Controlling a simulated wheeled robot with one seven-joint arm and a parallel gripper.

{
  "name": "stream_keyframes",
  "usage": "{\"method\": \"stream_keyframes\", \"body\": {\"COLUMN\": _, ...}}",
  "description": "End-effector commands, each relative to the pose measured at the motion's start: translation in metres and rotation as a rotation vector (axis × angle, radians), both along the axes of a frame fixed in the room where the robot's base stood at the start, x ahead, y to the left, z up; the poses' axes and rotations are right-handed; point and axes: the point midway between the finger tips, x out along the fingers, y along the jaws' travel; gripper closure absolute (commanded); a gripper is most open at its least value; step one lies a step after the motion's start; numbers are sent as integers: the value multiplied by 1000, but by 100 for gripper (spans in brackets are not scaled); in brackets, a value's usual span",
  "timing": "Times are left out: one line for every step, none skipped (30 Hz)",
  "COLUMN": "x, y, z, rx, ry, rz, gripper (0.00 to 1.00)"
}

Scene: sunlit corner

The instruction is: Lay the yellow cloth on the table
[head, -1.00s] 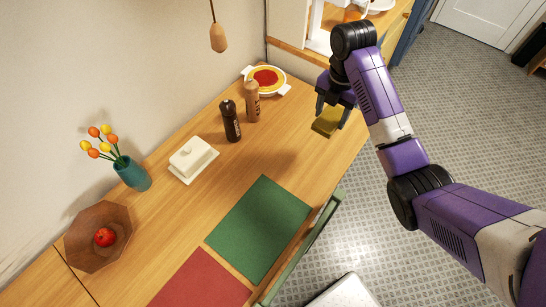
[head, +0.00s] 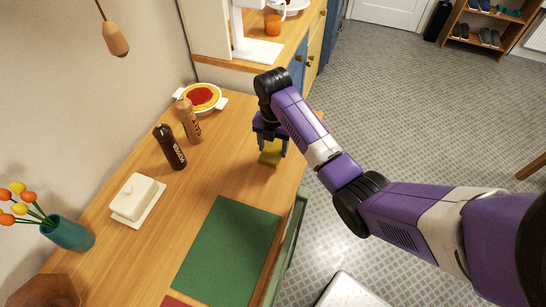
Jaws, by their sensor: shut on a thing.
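The yellow cloth (head: 270,154) is a small folded square held at the tips of my gripper (head: 270,146). My gripper points down and is shut on the cloth's upper part. The cloth is over the right side of the wooden table (head: 222,165), near its edge. Whether its lower edge touches the tabletop or hangs just above it, I cannot tell. The arm's wrist hides part of the fingers.
A green mat (head: 226,252) lies in front of the cloth. Pepper (head: 170,147) and salt (head: 188,120) mills, a white butter dish (head: 138,198), a pie dish (head: 201,97) and a teal vase (head: 69,233) stand left. Bare wood lies between mills and gripper.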

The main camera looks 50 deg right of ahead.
Motion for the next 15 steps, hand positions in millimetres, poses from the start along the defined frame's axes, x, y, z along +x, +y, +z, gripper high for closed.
{"method": "stream_keyframes", "body": {"x": 0, "y": 0, "z": -5, "rx": 1, "ry": 1, "rz": -1, "gripper": 79}}
{"method": "stream_keyframes", "body": {"x": 0, "y": 0, "z": -7, "rx": 0, "ry": 1, "rz": -1, "gripper": 79}}
{"method": "stream_keyframes", "body": {"x": 0, "y": -1, "z": -9, "rx": 0, "ry": 0, "rz": -1, "gripper": 79}}
{"method": "stream_keyframes", "body": {"x": 0, "y": 0, "z": -11, "rx": -1, "ry": 0, "rz": -1, "gripper": 79}}
{"method": "stream_keyframes", "body": {"x": 0, "y": 0, "z": -13, "rx": 0, "ry": 0, "rz": -1, "gripper": 79}}
{"method": "stream_keyframes", "body": {"x": 0, "y": 0, "z": -18, "rx": 1, "ry": 1, "rz": -1, "gripper": 79}}
{"method": "stream_keyframes", "body": {"x": 0, "y": 0, "z": -22, "rx": 0, "ry": 2, "rz": -1, "gripper": 79}}
{"method": "stream_keyframes", "body": {"x": -1, "y": 0, "z": -27, "rx": 0, "ry": 2, "rz": -1, "gripper": 79}}
{"method": "stream_keyframes", "body": {"x": 0, "y": 0, "z": -33, "rx": 0, "ry": 2, "rz": -1, "gripper": 79}}
{"method": "stream_keyframes", "body": {"x": 0, "y": 0, "z": -38, "rx": 0, "ry": 2, "rz": -1, "gripper": 79}}
{"method": "stream_keyframes", "body": {"x": 0, "y": 0, "z": -41, "rx": -1, "ry": 2, "rz": -1, "gripper": 79}}
{"method": "stream_keyframes", "body": {"x": 0, "y": 0, "z": -46, "rx": 0, "ry": 1, "rz": -1, "gripper": 79}}
{"method": "stream_keyframes", "body": {"x": 0, "y": 0, "z": -49, "rx": 0, "ry": 1, "rz": -1, "gripper": 79}}
{"method": "stream_keyframes", "body": {"x": 0, "y": 0, "z": -50, "rx": -1, "ry": 1, "rz": -1, "gripper": 79}}
{"method": "stream_keyframes", "body": {"x": 0, "y": -1, "z": -52, "rx": -1, "ry": 0, "rz": -1, "gripper": 79}}
